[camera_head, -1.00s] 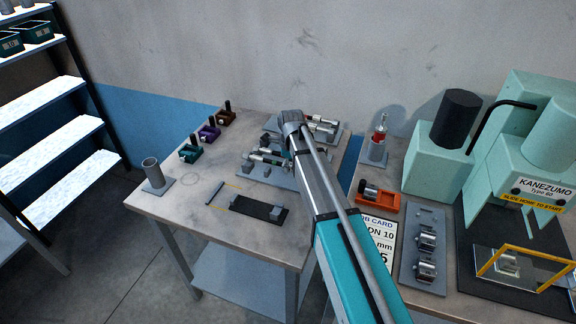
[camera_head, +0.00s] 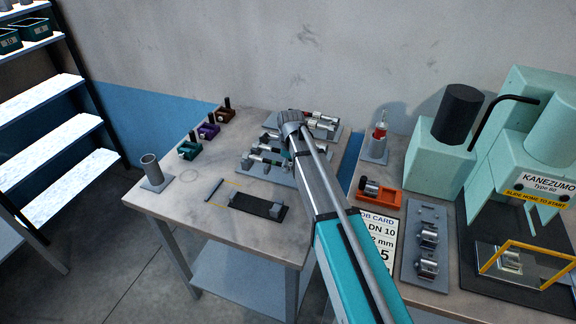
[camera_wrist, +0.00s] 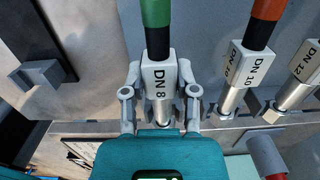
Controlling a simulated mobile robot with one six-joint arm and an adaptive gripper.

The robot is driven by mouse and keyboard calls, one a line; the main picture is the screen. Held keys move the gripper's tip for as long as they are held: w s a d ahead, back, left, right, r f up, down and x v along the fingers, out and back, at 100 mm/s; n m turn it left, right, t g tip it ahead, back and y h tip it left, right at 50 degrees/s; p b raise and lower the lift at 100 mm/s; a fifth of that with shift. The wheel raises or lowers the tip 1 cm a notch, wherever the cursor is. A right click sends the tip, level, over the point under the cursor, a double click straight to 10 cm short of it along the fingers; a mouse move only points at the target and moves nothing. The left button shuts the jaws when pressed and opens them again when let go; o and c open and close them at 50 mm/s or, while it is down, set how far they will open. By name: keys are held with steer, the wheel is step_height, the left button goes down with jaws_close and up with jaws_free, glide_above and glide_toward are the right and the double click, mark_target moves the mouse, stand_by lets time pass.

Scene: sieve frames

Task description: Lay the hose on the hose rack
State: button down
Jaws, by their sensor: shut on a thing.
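My gripper (camera_wrist: 160,88) is shut on the metal end fitting of a hose (camera_wrist: 158,72) marked DN 8, one finger on each side. The hose has a green band above a black section. In the head view the hose (camera_head: 263,160) lies along the front of the grey rack (camera_head: 250,167), partly hidden by my arm. I cannot tell whether it rests in the holders or hangs just above them. In the wrist view, a hose with an orange band (camera_wrist: 238,65), marked DN 10, and another marked DN 12 (camera_wrist: 310,62) lie to its right, apart from the fingers.
Green (camera_head: 189,150), purple (camera_head: 208,131) and brown (camera_head: 226,115) small holders line the table's left edge. A grey cup (camera_head: 151,168) and a black fixture (camera_head: 258,206) stand nearer. An orange holder (camera_head: 379,192) and the mint-green machine (camera_head: 530,160) are on the right bench.

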steer(key=shift+f+b, duration=0.55)
stand_by(0.7)
steer(key=shift+c, duration=1.5)
jaws_free()
steer(key=shift+r, duration=0.2)
step_height(320, 180, up, 10)
steer(key=p, duration=1)
steer(key=shift+f, duration=0.25)
steer(key=s+d+f+n+b, duration=0.1)
steer(key=s+d+n, duration=0.6)
steer(key=s+n, duration=0.4)
steer(key=s+d+f+n+b, duration=0.1)
steer(key=s+d+n, duration=0.7)
steer(key=s+n, duration=0.3)
steer(key=shift+s+f+h, duration=0.15)
steer(key=shift+s+h, duration=0.15)
steer(key=shift+s, duration=0.5)
